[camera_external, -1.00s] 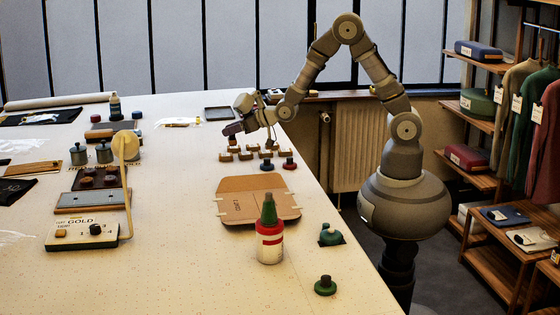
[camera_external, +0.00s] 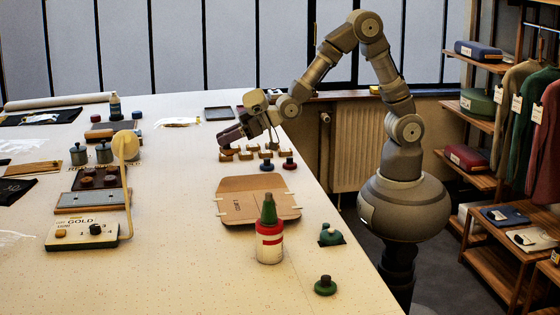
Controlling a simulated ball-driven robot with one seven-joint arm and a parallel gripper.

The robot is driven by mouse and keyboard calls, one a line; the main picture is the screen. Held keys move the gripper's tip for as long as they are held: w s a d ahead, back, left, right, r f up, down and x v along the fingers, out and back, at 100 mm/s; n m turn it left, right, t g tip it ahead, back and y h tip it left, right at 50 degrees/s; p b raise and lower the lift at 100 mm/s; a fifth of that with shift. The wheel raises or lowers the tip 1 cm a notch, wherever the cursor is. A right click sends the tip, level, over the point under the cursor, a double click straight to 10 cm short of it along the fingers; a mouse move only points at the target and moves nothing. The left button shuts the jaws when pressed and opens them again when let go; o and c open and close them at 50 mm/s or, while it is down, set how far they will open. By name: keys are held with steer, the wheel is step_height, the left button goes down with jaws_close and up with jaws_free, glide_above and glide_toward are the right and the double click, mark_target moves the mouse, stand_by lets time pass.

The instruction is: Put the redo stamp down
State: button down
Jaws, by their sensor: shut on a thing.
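My gripper (camera_external: 223,144) is low over the table at the left end of a group of small wooden stamps (camera_external: 266,154). It is shut on a small stamp, taken as the redo stamp, mostly hidden by the fingers. Its lettering cannot be read. A wooden block (camera_external: 226,157) shows just below my fingertips. I cannot tell whether it is the held stamp or another one, or whether the held stamp touches the table (camera_external: 180,200).
Dark blue (camera_external: 264,165) and red (camera_external: 290,163) knobbed items stand just right of the stamps. A brown folder (camera_external: 240,197) lies in front, with a red-and-white bottle (camera_external: 269,245) at its near edge.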

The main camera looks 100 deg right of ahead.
steer(key=s+a+n+g+y, duration=0.1)
steer(key=s+a+n+y, duration=0.3)
steer(key=a, duration=0.9)
steer(key=s+a+n+g+y+b, duration=0.1)
steer(key=s+a+n+y, duration=0.1)
steer(key=s+a, duration=0.8)
steer(key=s+a+n+g+y, duration=0.2)
steer(key=a+n+y, duration=0.1)
steer(key=a, duration=1.4)
step_height(320, 180, down, 10)
steer(key=shift+y, duration=0.3)
steer(key=w+a+b, duration=0.1)
steer(key=w+a, duration=0.2)
steer(key=w, duration=0.1)
steer(key=w+a+b, duration=0.1)
steer(key=w+a, duration=0.2)
steer(key=w, duration=0.1)
steer(key=w+a+f+b, duration=0.1)
steer(key=w+a, duration=0.2)
steer(key=a, duration=0.1)
steer(key=shift+w+a+f, duration=0.1)
steer(key=shift+w, duration=0.4)
steer(key=shift+f+b, duration=1)
steer(key=shift+f, duration=0.7)
